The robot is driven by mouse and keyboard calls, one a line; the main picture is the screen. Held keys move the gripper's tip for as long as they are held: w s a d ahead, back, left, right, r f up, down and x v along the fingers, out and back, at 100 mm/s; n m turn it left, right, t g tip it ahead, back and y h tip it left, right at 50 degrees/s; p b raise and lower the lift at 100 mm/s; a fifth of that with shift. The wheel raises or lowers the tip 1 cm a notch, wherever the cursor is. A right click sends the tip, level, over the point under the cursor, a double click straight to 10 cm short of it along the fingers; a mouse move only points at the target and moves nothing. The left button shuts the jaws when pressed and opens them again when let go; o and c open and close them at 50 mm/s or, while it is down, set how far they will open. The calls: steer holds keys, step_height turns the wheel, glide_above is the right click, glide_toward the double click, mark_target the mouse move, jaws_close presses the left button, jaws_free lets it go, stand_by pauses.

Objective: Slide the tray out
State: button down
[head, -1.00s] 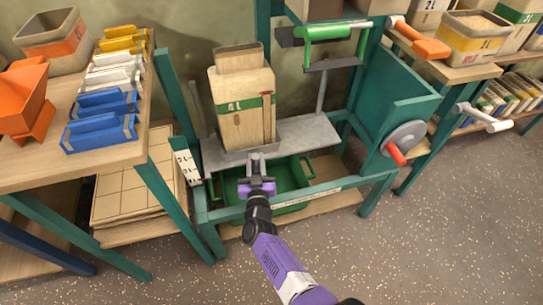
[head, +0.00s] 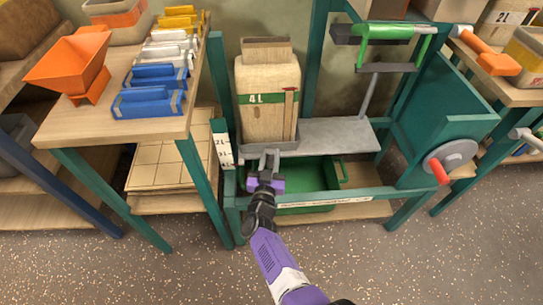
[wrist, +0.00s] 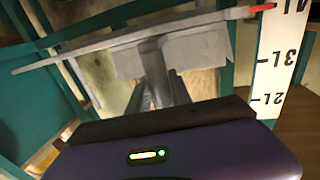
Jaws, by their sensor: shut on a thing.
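In the wrist view, a grey stem (wrist: 152,62) runs from between the fingers up to the grey edge.
A green bin (head: 315,172) stands below the platform, behind the frame's front bar. A white scale (head: 222,147) stands at left. A grey crank wheel with a red handle (head: 440,171) is at right. Bare floor (head: 400,260) lies in front.

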steer(key=c, duration=1.2)
jaws_free()
steer(key=shift+a, duration=0.4)
steer(key=shift+o, duration=0.2)
steer(key=shift+d, duration=0.1)
steer(key=shift+s, duration=0.1)
steer(key=p+v, duration=0.4)
steer(key=v, duration=0.3)
steer(key=shift+s, duration=0.35)
